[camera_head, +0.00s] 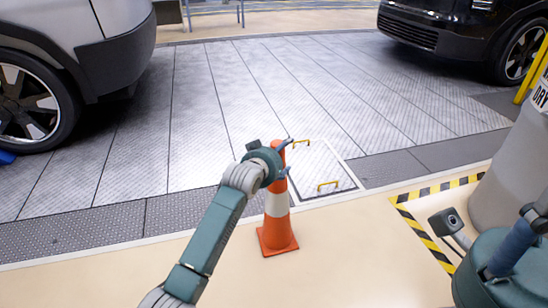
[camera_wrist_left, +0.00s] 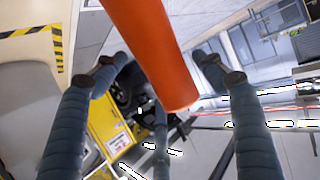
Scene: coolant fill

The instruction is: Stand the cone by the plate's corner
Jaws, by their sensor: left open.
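The orange cone (camera_head: 278,232) with a white band stands upright on the beige floor, just in front of the plate's near left corner. The plate (camera_head: 318,168) is a pale panel with two yellow handles, set in the floor. My left gripper (camera_head: 284,159) is at the cone's upper part and hides some of it. In the left wrist view the cone (camera_wrist_left: 150,50) lies between the spread fingers of my open left gripper (camera_wrist_left: 168,70), with gaps at both sides. My right gripper (camera_head: 513,246) shows partly at the lower right; its fingertips cannot be made out fully.
A yellow-black striped floor marking (camera_head: 425,238) and a grey bin-like body (camera_head: 505,185) are at the right. A silver car (camera_head: 85,50) stands back left, a dark car (camera_head: 455,30) back right. The beige floor left of the cone is clear.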

